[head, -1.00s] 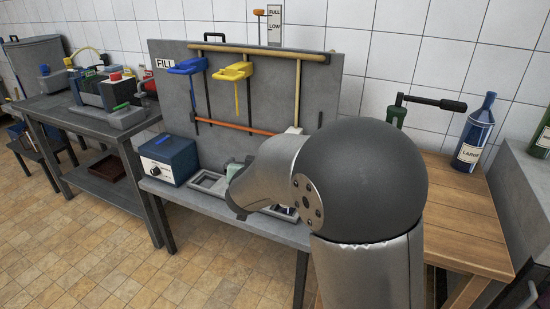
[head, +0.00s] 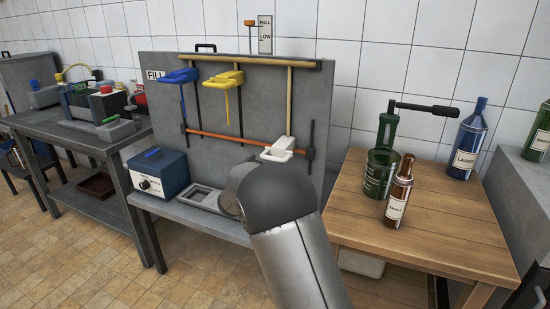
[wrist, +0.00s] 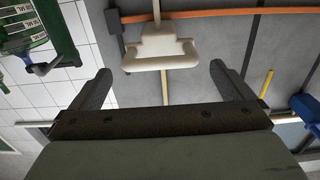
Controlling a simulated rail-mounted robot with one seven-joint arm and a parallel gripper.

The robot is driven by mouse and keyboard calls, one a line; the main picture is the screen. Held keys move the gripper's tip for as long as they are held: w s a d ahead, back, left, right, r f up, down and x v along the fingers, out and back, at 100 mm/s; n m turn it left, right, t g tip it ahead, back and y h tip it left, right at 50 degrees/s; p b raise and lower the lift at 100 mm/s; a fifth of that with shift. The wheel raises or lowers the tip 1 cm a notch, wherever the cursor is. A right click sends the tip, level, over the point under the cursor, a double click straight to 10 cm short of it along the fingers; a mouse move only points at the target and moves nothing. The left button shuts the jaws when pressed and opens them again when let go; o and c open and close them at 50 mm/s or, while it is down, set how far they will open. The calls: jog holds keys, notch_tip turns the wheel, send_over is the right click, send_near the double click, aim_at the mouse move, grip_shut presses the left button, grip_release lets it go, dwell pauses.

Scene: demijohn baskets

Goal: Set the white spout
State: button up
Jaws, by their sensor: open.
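The white spout (head: 282,150) hangs low on the right-hand pale tube of the grey filling board (head: 262,100), just below the orange bar (head: 225,136). In the wrist view the white spout (wrist: 160,46) lies ahead, centred between the fingers and beyond their tips. My gripper (wrist: 160,72) is open and empty, its two fingers spread wider than the spout, with no contact visible. In the head view my arm hides the gripper. The blue spout (head: 182,76) and the yellow spout (head: 223,79) sit higher up on the board.
A blue box with a dial (head: 158,173) and a grey tray (head: 206,198) stand on the bench below the board. A blue bottle (head: 467,145) stands behind.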

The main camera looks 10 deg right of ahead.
aim_at(272, 160)
jog(key=x, duration=0.6)
